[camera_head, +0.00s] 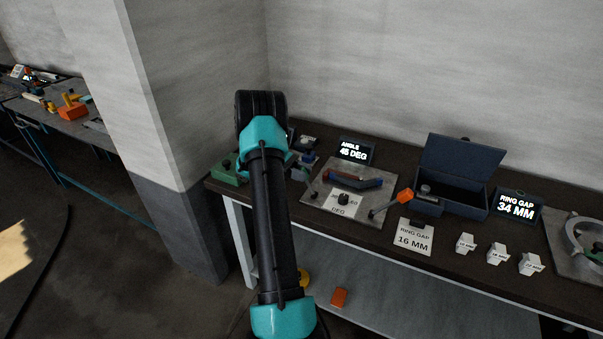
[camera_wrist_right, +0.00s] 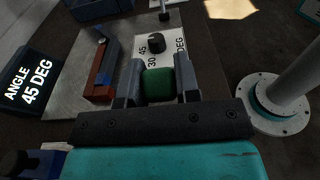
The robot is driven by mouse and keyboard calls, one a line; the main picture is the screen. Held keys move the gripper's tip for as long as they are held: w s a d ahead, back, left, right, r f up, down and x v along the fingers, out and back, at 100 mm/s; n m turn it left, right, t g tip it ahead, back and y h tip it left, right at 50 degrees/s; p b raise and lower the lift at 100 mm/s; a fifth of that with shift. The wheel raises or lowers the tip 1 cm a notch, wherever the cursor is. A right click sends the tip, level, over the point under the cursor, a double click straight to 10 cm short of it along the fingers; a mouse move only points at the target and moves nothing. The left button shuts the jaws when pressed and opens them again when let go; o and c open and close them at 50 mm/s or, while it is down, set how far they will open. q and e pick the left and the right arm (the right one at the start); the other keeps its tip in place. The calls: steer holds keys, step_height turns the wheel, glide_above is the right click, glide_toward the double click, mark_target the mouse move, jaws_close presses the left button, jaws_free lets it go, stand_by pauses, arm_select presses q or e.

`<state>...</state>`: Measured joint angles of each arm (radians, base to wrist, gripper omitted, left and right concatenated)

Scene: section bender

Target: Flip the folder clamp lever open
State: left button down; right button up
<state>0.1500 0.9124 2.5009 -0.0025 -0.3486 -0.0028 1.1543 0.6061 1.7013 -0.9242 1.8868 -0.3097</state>
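The folder is a grey plate (camera_head: 375,222) with a blue and red bar (camera_head: 355,178) and a dark dial (camera_head: 343,199) marked in degrees. In the right wrist view the dial (camera_wrist_right: 157,42) and bar (camera_wrist_right: 105,70) show beyond my fingers. A green grip (camera_wrist_right: 158,84), apparently the clamp lever's handle, lies between the fingers of my right gripper (camera_wrist_right: 160,82) and fills the gap. The gripper looks shut on it. In the head view my right arm covers most of this spot. The lever's angle is hard to tell. My left gripper is not in view.
A lever with an orange handle (camera_head: 405,196) stands at the plate's right. An angle display (camera_head: 354,151) reads 45 DEG behind it.

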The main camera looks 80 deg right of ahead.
steer(key=o, duration=0.4)
steer(key=shift+o, duration=0.2)
steer(key=f+v, duration=0.1)
steer(key=v, duration=0.6)
steer(key=shift+w+r, duration=0.3)
steer(key=shift+r, duration=0.2)
